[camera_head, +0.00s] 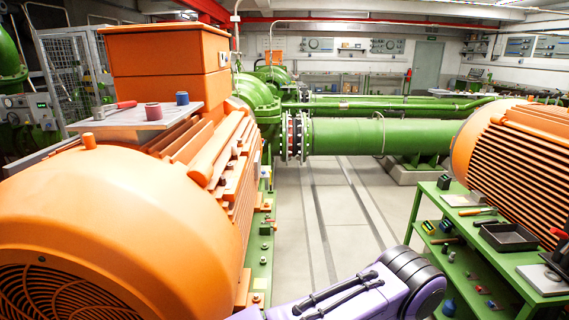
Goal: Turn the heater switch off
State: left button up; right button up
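No heater switch can be clearly made out in the head view. A small dark box with a green face (444,182) stands on the green cart's top at the right, too small to read. A grey unit with a small green display (40,106) is at the far left, also too small to read. A purple arm link of mine with a dark joint crosses the bottom middle, in front of the cart's lower left corner. Neither of my grippers shows.
A large orange motor (110,215) fills the left, with a board (135,118) bearing a screwdriver and small cylinders on it. The green cart (490,245) at right carries a black tray (509,237) and tools. Open floor (340,215) lies between them, before green pipes (390,136).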

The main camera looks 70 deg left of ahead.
aim_at(222, 180)
jog(key=i, duration=1.95)
jog(key=u, duration=3.5)
